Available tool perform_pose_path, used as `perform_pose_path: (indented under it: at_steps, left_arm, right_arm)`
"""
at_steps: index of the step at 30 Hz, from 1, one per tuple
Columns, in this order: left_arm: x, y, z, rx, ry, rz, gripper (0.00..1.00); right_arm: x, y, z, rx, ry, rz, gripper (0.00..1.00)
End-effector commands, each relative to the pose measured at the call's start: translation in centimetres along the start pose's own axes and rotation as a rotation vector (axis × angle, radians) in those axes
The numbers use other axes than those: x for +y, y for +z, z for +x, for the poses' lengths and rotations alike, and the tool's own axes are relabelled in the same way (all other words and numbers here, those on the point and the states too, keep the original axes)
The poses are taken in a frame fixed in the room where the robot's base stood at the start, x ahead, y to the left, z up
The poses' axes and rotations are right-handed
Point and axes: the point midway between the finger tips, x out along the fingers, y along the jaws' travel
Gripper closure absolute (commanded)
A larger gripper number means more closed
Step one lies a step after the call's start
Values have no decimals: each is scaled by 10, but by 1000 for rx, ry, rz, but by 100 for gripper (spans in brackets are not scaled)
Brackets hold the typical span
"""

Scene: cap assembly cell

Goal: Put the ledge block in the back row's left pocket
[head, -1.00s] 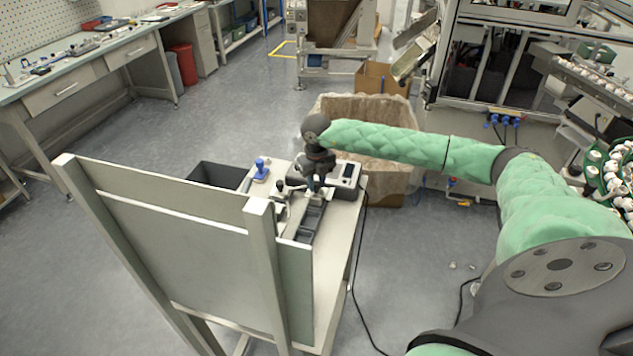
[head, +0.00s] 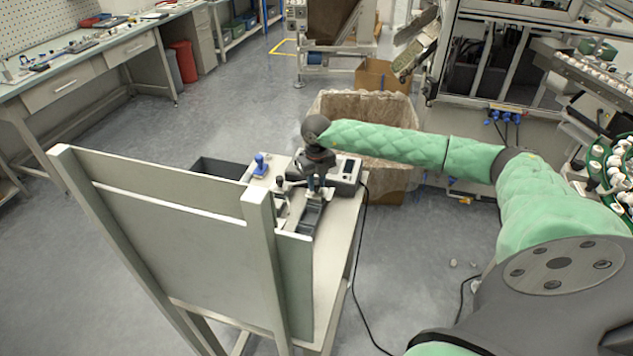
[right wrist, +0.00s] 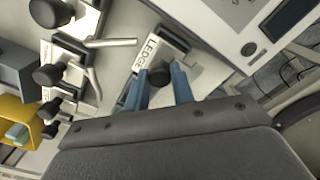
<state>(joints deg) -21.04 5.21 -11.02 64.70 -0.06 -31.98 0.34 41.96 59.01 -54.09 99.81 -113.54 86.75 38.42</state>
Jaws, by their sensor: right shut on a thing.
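The ledge block (right wrist: 150,52) is a pale piece with the word LEDGE on it and a black knob (right wrist: 160,74) on top, seen in the right wrist view. My right gripper (right wrist: 158,84) has its two blue fingers on either side of that knob and is shut on it. In the head view my right gripper (head: 314,188) points down over the small bench (head: 343,232). The block is too small and covered there to make out, and I cannot tell whether it is raised. I cannot pick out the back row's left pocket. My left gripper is not in view.
Several black-knobbed pieces (right wrist: 48,76) stand left of the ledge block, near a yellow bin (right wrist: 14,118). A device with a display (head: 347,171) sits beside my right gripper. A tall panel (head: 180,235) closes the bench's near side. A lined carton (head: 375,110) stands behind.

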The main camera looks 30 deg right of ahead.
Motion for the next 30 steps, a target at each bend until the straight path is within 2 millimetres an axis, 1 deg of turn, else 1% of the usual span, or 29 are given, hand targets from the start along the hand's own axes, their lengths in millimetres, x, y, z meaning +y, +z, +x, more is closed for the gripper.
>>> perform_pose_path:
  at_steps: [8,9,11,12,13,23,26,30]
  left_arm:
    - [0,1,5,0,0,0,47]
    - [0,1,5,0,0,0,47]
    - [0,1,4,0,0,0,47]
    - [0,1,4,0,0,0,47]
    - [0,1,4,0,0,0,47]
    - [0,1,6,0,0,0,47]
    - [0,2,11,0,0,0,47]
    - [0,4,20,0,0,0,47]
  right_arm:
    - [0,0,6,-1,0,0,100]
    - [0,0,6,-1,0,0,74]
    - [0,0,5,-1,0,0,62]
    - [0,0,5,-1,0,0,54]
    - [0,0,6,0,0,0,50]
    - [0,0,4,0,0,0,50]
    - [0,0,-3,-1,0,-1,50]
    - [0,1,-24,-4,1,-1,50]
